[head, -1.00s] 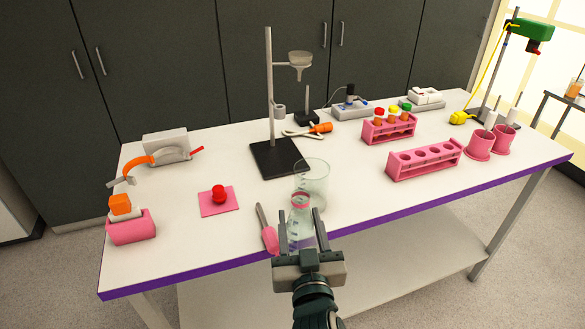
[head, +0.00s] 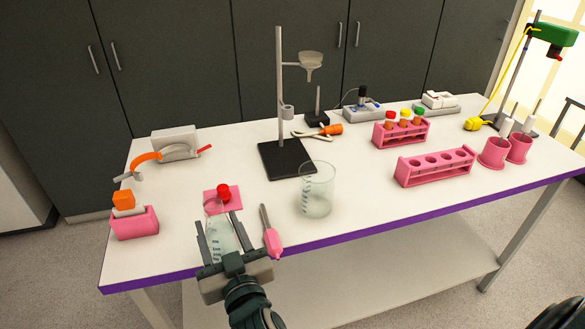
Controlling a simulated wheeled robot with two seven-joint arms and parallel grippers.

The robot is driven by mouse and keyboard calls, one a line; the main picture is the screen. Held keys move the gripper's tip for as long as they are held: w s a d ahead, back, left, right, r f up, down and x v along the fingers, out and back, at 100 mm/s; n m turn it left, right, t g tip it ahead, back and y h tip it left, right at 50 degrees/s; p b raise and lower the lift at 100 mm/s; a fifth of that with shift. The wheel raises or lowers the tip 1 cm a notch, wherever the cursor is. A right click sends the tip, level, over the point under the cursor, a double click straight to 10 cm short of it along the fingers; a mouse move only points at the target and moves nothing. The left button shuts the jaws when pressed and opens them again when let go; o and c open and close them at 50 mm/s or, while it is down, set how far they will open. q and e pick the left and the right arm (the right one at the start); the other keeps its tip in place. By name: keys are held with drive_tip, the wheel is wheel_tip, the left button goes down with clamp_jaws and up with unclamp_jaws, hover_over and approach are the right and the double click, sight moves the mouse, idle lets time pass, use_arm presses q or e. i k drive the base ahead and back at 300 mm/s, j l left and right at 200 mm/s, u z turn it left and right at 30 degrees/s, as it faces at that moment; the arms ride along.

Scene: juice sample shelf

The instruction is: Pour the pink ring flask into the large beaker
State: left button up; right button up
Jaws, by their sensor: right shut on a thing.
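The pink ring flask (head: 219,232) is a clear conical glass flask with graduation marks and a pinkish ring at its neck. My right gripper (head: 221,238) is shut on its body, at the front left of the table. The flask leans a little to the left in view, and its lower part is hidden by the gripper. The large beaker (head: 317,190) is clear glass and stands upright on the table, to the right of the flask and apart from it. I see no clear liquid level in either vessel. My left gripper is not in view.
A pink mat with a red-topped item (head: 223,191) lies just behind the flask. A pink-handled tool (head: 272,242) lies between flask and beaker. The stand (head: 285,160) with a funnel is behind the beaker. A pink rack (head: 434,168) is to the right.

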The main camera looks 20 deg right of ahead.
sight(316, 190)
drive_tip(key=l+u, duration=0.35)
drive_tip(key=k+l+u, duration=0.3)
drive_tip(key=l, duration=0.2)
drive_tip(key=k+l, duration=0.1)
drive_tip(key=l, duration=0.35)
drive_tip(key=k+l+u, duration=0.1)
drive_tip(key=l, duration=0.35)
drive_tip(key=k+l+u, duration=0.1)
drive_tip(key=l, duration=0.35)
